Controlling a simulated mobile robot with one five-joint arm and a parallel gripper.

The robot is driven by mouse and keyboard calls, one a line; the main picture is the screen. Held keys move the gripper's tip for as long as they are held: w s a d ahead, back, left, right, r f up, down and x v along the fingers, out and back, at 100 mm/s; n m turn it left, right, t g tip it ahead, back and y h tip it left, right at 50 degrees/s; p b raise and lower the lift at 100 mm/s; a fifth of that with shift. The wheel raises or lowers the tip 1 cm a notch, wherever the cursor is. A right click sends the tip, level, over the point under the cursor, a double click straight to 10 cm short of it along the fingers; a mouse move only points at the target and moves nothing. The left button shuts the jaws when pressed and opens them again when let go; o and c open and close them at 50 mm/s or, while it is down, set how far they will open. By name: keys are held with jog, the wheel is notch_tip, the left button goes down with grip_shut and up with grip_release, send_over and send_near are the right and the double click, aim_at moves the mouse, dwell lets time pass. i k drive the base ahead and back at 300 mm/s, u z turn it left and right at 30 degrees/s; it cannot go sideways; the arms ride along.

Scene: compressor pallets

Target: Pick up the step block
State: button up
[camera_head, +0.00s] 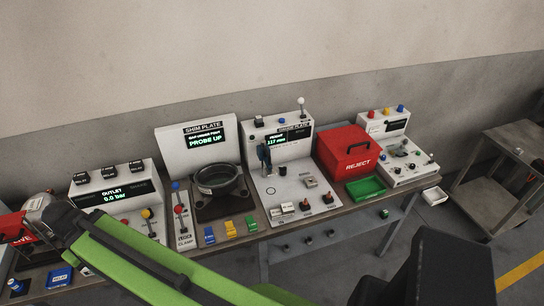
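A small pale grey block (310,182) sits on the white base of the height gauge station (283,187), in the middle of the bench. It may be the step block, but it is too small for me to make out steps. My green arm crosses the lower left of the picture, in front of the bench. The fingers of my gripper do not show, so I cannot see whether it is open or what it holds.
The gauge's upright and dark probe (265,155) stand behind and left of the block. Several small dark and red-topped parts lie along the station's front. A red reject box (345,143) and green tray (366,188) stand to the right. A grey cart (497,165) is farther right.

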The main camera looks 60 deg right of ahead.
aim_at(287, 210)
jog(key=u, duration=0.3)
jog(key=k, duration=0.25)
jog(key=z, duration=2.7)
jog(key=k, duration=1.2)
jog(key=u, duration=0.4)
jog(key=i, duration=0.95)
jog(key=z, duration=0.2)
